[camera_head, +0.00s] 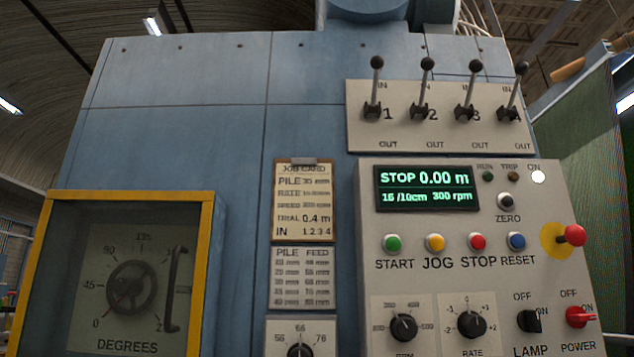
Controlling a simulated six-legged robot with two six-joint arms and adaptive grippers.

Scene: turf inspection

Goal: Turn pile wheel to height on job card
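The job card (303,202) is clipped to the blue machine front. It reads PILE with a small value that looks like 35 mm, TRIAL 0.4 m and IN 1 2 3 4; other lines are blurred. Below it a PILE/FEED table (303,279) has small, hard-to-read numbers. A dark handwheel (131,288) sits on a dial marked DEGREES, inside a yellow-framed box at the lower left. Its red mark points near 0. No label calls it the pile wheel. A small dial (300,350) marked 56, 66, 76 is cut off at the bottom. Neither gripper is in view.
The control panel display (427,189) reads STOP 0.00 m, 16 /10cm, 300 rpm. Several levers (419,100) stand above it, tilted up toward IN. A red knob (575,235) sticks out at the right. A dark vertical handle (176,289) is on the box front.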

